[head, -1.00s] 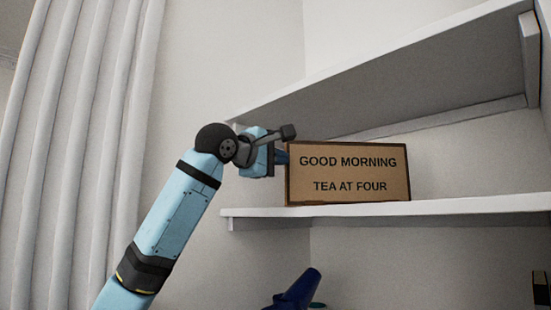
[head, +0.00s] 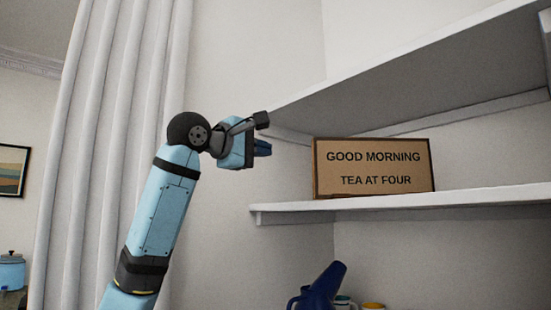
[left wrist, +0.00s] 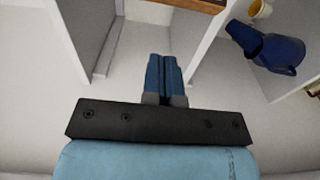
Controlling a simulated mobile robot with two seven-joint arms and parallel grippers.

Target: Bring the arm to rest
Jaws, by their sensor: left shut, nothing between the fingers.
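My left arm comes in from the lower left in the head view. My left gripper (head: 266,147) is raised just left of the shelf's end, its fingers together and empty. In the left wrist view the two blue fingers (left wrist: 165,76) lie side by side with nothing between them. A brown sign (head: 371,168) reading "GOOD MORNING TEA AT FOUR" stands upright on the shelf, right of the gripper with a gap between them in the picture. My right gripper is not in view.
The white shelf (head: 400,201) and the board above it (head: 430,85) lie to the right. A dark blue jug (head: 322,286) stands below; it also shows in the left wrist view (left wrist: 277,52). A white curtain (head: 112,120) hangs behind my arm. A blue pot (head: 11,272) is far left.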

